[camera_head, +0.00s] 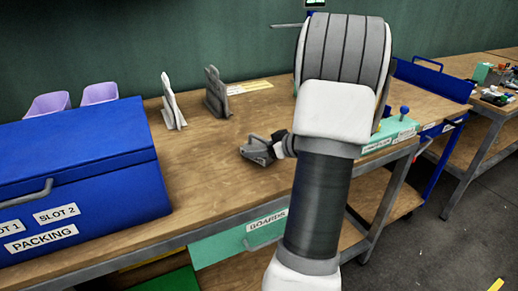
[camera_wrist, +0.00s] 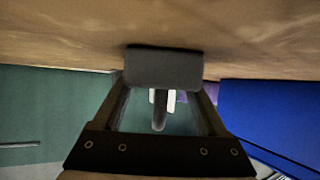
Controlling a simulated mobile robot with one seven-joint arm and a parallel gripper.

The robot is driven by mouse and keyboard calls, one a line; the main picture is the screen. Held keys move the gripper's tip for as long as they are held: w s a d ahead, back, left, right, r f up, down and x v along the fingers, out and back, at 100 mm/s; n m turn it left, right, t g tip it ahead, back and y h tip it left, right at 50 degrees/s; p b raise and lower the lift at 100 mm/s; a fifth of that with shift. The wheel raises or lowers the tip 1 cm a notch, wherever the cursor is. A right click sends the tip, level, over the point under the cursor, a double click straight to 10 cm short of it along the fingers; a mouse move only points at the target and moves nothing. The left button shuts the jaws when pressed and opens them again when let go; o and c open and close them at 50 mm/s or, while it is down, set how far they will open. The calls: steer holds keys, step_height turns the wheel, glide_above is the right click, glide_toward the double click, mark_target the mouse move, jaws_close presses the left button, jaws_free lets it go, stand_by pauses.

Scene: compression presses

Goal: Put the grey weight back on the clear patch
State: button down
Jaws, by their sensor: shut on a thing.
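In the head view my gripper (camera_head: 259,150) is low over the middle of the bench, partly hidden by my arm. I cannot make out the borders of the clear patch.
A white stand (camera_head: 172,105) and a grey stand (camera_head: 215,93) stand behind my gripper, near a yellow label (camera_head: 250,88). A blue packing box (camera_head: 80,170) fills the left. Bare wood (camera_head: 205,160) lies left of my gripper.

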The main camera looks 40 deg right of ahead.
jaws_free()
steer(key=shift+r, duration=0.1)
steer(key=shift+s+r+p, duration=0.15)
steer(key=shift+r+p, duration=0.05)
steer(key=shift+p, duration=0.15)
steer(key=p+v, duration=0.1)
steer(key=v, duration=1)
steer(key=shift+s, duration=0.35)
